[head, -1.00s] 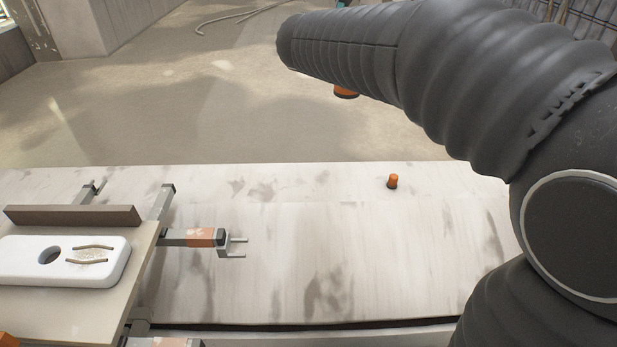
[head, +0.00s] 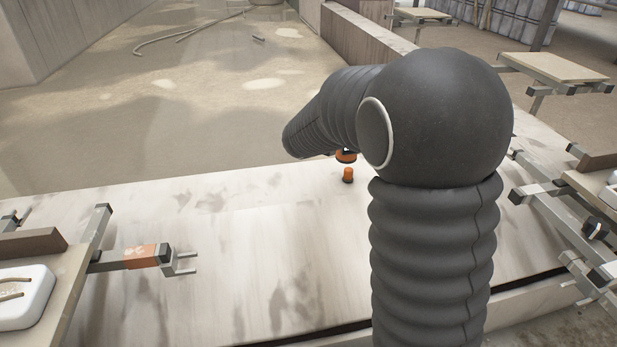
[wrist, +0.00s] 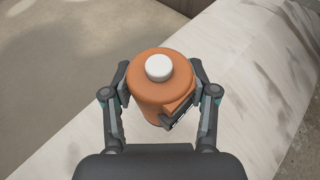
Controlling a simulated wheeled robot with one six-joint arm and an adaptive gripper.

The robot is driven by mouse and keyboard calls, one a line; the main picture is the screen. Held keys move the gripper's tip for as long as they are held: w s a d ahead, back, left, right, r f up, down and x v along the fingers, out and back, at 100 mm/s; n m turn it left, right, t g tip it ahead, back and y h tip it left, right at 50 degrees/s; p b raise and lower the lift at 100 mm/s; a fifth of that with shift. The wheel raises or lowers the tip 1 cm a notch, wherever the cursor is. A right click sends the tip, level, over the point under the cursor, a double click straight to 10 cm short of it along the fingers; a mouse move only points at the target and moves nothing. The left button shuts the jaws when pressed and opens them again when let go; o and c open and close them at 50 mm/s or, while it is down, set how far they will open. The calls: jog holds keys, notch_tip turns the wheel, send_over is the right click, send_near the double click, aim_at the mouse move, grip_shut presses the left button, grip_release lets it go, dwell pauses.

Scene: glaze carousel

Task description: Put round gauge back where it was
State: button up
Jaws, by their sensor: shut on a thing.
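My gripper (wrist: 159,88) is shut on an orange round body with a white knob on top, which I take to be the round gauge (wrist: 150,95). A finger stands on each side of it. A dark ribbed part shows on its lower right side. In the head view the held round gauge (head: 346,157) shows as a bit of orange with a dark lower rim below my arm's end. My arm hides the gripper there. The gauge appears above the pale tabletop; its exact height cannot be told.
At left, a metal bracket arm (head: 140,258) and a board (head: 60,300) carry a white block (head: 35,310). More brackets (head: 560,215) stand at right.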

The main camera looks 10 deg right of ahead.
jog(key=shift+w+a+f+b, duration=0.35)
jog(key=shift+w+a+f, duration=0.25)
jog(key=shift+a+f, duration=1.1)
jog(key=shift+w+a+f+b, duration=0.3)
jog(key=shift+w+a+f, duration=0.3)
jog(key=shift+a+f, duration=1.05)
jog(key=shift+w+a+f+b, duration=0.35)
jog(key=shift+w+a+f, duration=0.25)
jog(key=shift+a+f, duration=1.05)
jog(key=shift+f, duration=0.1)
jog(key=shift+f, duration=0.15)
jog(key=o, duration=1.2)
